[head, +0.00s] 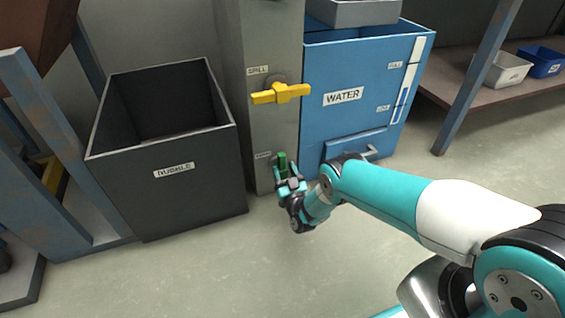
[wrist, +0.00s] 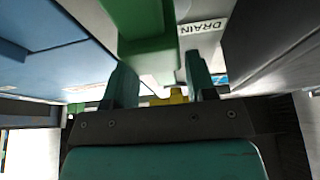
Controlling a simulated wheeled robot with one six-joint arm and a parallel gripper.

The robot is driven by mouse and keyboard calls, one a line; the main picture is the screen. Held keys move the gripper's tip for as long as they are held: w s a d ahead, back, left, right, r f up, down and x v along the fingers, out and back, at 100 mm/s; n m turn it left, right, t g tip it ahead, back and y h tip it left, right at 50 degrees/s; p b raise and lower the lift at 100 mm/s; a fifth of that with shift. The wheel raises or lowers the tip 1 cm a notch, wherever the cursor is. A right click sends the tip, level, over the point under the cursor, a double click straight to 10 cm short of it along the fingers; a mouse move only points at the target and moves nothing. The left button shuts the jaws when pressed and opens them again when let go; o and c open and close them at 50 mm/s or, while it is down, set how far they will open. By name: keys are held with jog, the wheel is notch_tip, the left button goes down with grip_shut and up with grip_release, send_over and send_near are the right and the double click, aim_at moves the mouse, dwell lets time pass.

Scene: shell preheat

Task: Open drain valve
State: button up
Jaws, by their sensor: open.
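The drain valve's green handle (head: 282,162) is low on the grey column, beside the blue water tank, and looks roughly upright. In the wrist view the green handle (wrist: 140,25) is large and close, just ahead of the fingers, with a white DRAIN label (wrist: 205,35) to its right. My gripper (head: 290,180) is right at the handle in the head view and hides its lower part. In the wrist view my gripper (wrist: 160,82) is open, one finger on each side of the picture's middle. I cannot tell whether the fingers touch the handle.
A yellow spill handle (head: 281,93) sticks out higher on the grey column (head: 267,35). The blue water tank (head: 345,75) stands to the right, with a low metal handle. A dark rubble bin (head: 170,205) stands to the left. The floor in front is clear.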

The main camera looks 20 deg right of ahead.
jog(key=p+v, duration=0.2)
jog(key=v, duration=0.7)
jog(key=shift+s+p, duration=0.3)
jog(key=shift+p, duration=0.05)
jog(key=shift+d+f, duration=0.1)
jog(key=shift+d, duration=0.05)
